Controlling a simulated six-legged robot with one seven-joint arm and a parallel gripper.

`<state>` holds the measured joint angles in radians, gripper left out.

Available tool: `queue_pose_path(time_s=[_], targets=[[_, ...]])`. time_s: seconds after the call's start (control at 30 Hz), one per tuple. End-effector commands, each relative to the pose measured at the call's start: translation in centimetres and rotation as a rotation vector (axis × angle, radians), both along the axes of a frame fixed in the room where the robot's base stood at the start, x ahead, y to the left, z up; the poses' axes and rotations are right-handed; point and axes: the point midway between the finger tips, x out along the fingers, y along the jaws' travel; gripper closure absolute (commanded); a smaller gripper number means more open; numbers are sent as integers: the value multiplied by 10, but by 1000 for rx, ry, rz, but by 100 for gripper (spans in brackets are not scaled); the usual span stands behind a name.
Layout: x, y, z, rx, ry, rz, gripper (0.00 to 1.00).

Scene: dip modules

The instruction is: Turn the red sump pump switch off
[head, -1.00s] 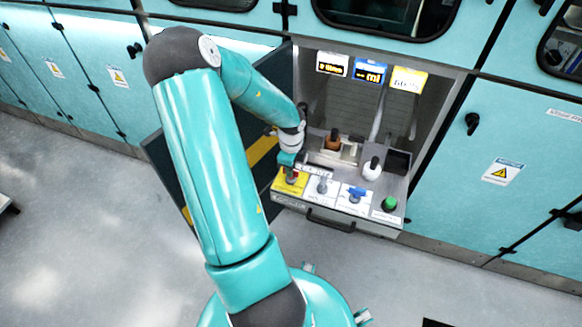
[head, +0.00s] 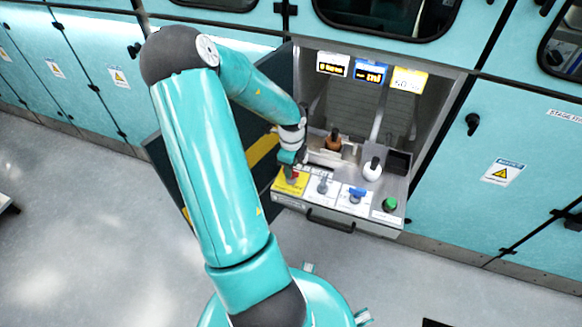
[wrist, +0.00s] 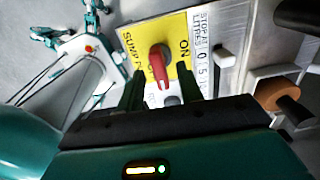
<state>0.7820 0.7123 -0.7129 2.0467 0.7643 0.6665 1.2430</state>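The red sump pump switch (wrist: 158,66) is a knob with a long handle on a yellow plate (wrist: 130,38) marked "SUMP" and "ON". In the wrist view its handle points down the picture, toward my gripper. My gripper (wrist: 159,74) is open, with one dark green finger on each side of the handle. A gap shows between the handle and each finger. In the head view my gripper (head: 288,166) is just above the yellow plate at the panel's left end. A little red of the switch (head: 294,176) shows there, and the rest is partly hidden.
Right of the yellow plate are a grey switch (head: 322,186), a blue handle (head: 356,194) and a green button (head: 389,204). An open dark door (head: 175,180) is left of the panel.

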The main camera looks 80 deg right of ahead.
Motion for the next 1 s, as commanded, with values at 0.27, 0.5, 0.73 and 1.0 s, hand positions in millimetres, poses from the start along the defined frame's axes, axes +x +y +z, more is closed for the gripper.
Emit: queue_pose_path(time_s=[0.27, 0.5, 0.73, 1.0], targets=[[2, -1, 57, -5, -3, 3, 64], [1, 0, 106, -2, -3, 2, 64], [1, 0, 127, 0, -2, 1, 64], [0, 0, 128, 0, -1, 0, 64]])
